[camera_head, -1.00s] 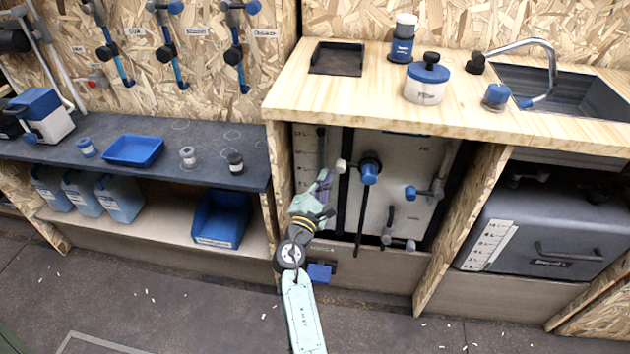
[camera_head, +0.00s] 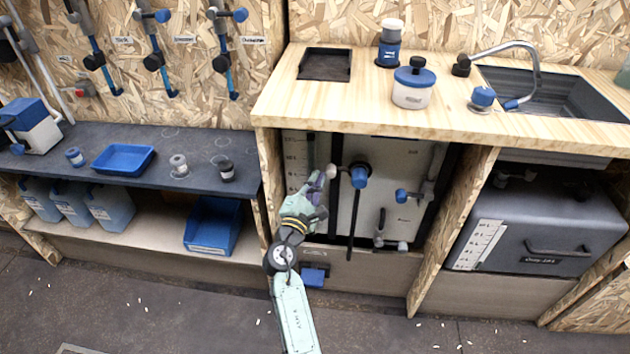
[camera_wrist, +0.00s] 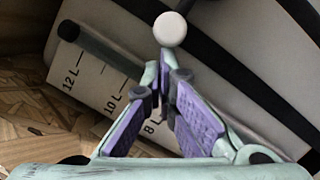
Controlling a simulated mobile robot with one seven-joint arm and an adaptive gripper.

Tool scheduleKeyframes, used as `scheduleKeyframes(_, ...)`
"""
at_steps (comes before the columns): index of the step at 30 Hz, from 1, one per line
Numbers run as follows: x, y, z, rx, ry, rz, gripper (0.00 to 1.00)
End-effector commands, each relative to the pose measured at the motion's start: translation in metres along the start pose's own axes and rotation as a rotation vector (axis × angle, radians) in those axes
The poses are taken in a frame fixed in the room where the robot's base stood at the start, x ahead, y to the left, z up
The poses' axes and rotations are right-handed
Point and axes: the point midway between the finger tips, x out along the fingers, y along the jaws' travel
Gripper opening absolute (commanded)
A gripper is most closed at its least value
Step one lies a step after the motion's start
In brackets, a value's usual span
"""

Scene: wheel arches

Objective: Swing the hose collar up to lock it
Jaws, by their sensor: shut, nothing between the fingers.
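The white tank panel (camera_head: 398,158) stands in the open bay under the wooden counter. On its upper left is a fitting with a blue cap (camera_head: 359,177), a dark body and a white ball-ended lever (camera_head: 331,170). A black hose (camera_head: 352,228) hangs straight down beside it. I cannot tell for sure which part is the hose collar. My gripper (camera_head: 319,180) is shut and empty, its tips just left of and below the white ball. In the wrist view the ball (camera_wrist: 170,29) lies just beyond the fingertips (camera_wrist: 167,58); I cannot tell whether they touch.
Other valves with a blue knob (camera_head: 401,196) and grey pipes (camera_head: 379,240) are on the panel's right. A wooden post (camera_head: 268,180) bounds the bay at left, another (camera_head: 450,230) at right. The counter edge (camera_head: 400,140) overhangs above. A grey case (camera_head: 545,225) fills the right bay.

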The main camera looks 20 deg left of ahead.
Motion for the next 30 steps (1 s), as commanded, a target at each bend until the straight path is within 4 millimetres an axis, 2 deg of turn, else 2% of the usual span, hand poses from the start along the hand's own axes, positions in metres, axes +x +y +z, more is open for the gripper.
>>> scheduleKeyframes(20, 0.002, 0.017, 0.009, 0.147, -0.001, -0.035, 0.00)
scheduleKeyframes(30, 0.006, 0.034, 0.023, 0.313, -0.002, -0.076, 0.00)
